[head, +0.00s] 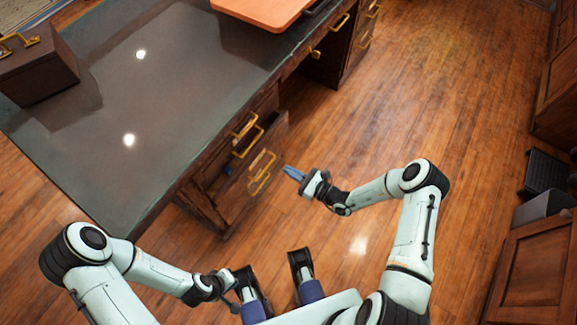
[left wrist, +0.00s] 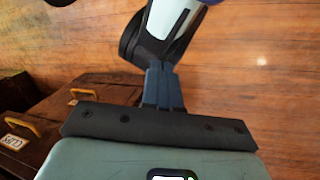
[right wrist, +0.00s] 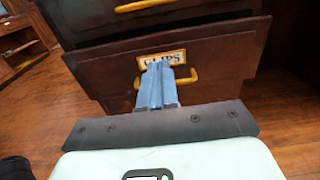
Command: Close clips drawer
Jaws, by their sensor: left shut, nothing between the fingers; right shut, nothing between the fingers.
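The clips drawer (head: 268,150) is pulled out from the dark wood desk, with its open top showing in the head view. Its front (right wrist: 220,65) carries a label reading CLIPS and a yellow handle (right wrist: 186,78) in the right wrist view. My right gripper (head: 288,171) is shut and empty, just outside the drawer front. Its blue fingers (right wrist: 157,70) overlap the label and handle in the right wrist view; I cannot tell whether they touch. My left gripper (head: 236,306) is shut and empty, low near my base, apart from the drawer. A CLIPS label (left wrist: 15,141) also shows in the left wrist view.
The desk's dark top (head: 120,100) spreads at left, with a wooden box (head: 38,68) and an orange board (head: 265,10) on it. Wood floor (head: 430,90) is open to the right of the drawer. Cabinets (head: 535,265) line the right edge.

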